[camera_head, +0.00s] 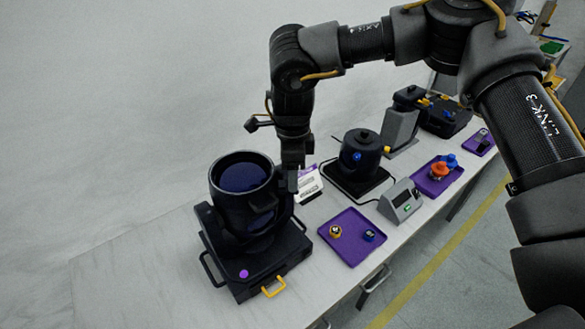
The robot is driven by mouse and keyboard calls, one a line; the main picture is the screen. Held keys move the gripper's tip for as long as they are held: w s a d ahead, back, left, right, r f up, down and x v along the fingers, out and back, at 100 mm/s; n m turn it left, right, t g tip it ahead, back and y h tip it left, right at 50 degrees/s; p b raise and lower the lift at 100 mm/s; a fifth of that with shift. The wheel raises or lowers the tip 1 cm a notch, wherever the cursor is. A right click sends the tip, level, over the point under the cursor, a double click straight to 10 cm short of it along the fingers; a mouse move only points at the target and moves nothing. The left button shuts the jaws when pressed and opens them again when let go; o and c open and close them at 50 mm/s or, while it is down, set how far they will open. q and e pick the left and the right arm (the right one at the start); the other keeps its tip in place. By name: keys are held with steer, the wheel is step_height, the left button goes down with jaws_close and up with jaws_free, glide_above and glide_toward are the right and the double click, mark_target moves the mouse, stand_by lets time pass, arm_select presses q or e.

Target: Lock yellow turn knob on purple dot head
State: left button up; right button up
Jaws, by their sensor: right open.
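The purple dot head is a black par can (243,200) on a dark base at the left of the bench. Its purple dot (243,274) is on the base's front, beside a yellow handle (274,287). My right gripper (291,185) points down at the can's right side, close to its yoke, open. I cannot tell whether it touches the can. A yellow turn knob on this head is not visible; the gripper may hide that spot. A small yellow piece (335,231) lies on the purple tray (352,252). My left gripper is not in view.
A blue piece (369,236) is also on the tray. A second dark can (361,155) stands behind on a black mat, near a grey display box (401,201). Another purple tray (437,189) holds orange and blue pieces. The bench's left end (115,268) is clear.

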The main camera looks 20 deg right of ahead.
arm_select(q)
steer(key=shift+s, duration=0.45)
arm_select(e)
steer(key=shift+f, duration=0.1)
steer(key=c, duration=1)
